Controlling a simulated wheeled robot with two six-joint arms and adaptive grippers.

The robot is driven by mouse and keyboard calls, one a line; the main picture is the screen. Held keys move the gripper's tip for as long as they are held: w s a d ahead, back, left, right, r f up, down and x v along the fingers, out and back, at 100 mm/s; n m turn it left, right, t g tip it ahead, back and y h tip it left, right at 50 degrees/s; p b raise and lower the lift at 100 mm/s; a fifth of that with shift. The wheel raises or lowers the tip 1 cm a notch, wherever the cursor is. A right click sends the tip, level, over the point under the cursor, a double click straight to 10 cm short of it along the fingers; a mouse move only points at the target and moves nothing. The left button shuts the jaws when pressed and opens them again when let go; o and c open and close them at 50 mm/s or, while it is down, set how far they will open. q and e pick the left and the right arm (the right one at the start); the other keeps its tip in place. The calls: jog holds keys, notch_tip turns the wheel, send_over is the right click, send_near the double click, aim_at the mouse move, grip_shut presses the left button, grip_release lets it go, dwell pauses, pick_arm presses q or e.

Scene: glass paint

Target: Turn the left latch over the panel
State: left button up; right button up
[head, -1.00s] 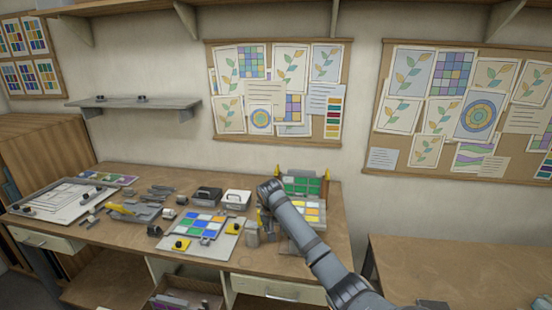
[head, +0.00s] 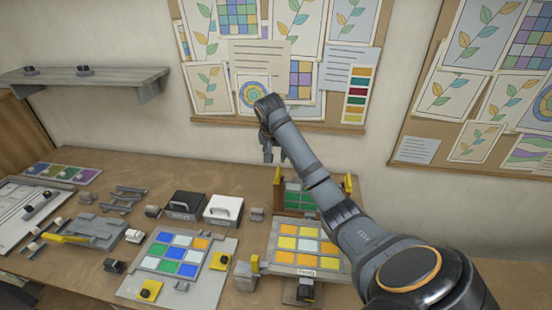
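A panel of orange, yellow and pale squares (head: 308,231) lies in a grey fixture at centre right. A small yellow latch (head: 255,263) stands at its left front edge. Behind it is a green-squared panel (head: 299,196), with one upright yellow latch (head: 277,176) at its left and another yellow latch (head: 348,183) at its right. I cannot tell whether any latch lies over a panel. My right gripper (head: 273,157) hangs above and behind the fixture, pointing down, apart from the latches. Its fingers look parted, with nothing between them. My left gripper is not in view.
Left of the fixture lies a board with a blue, green and white panel (head: 176,253) and yellow clamps. A black box (head: 185,205) and a white box (head: 223,209) stand behind it. Loose metal parts and a grey tray (head: 97,228) lie further left. A wall shelf (head: 110,78) is at upper left.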

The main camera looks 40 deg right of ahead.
jog(key=p, duration=0.3)
send_over(277, 173)
jog(key=s+a, duration=0.1)
jog(key=s, duration=0.1)
jog(key=f, duration=0.4)
jog(key=shift+w+a+f, duration=0.2)
jog(key=shift+w+f, duration=0.05)
jog(key=shift+f, duration=0.15)
jog(key=p+x, duration=0.1)
jog(key=x, duration=0.2)
jog(key=shift+w+d+f, duration=0.1)
jog(key=shift+w+f, duration=0.1)
jog(key=shift+f, duration=0.1)
jog(key=shift+s, duration=0.1)
jog(key=shift+f, duration=0.1)
jog(key=shift+c, duration=0.3)
jog(key=c, duration=0.5)
grip_shut()
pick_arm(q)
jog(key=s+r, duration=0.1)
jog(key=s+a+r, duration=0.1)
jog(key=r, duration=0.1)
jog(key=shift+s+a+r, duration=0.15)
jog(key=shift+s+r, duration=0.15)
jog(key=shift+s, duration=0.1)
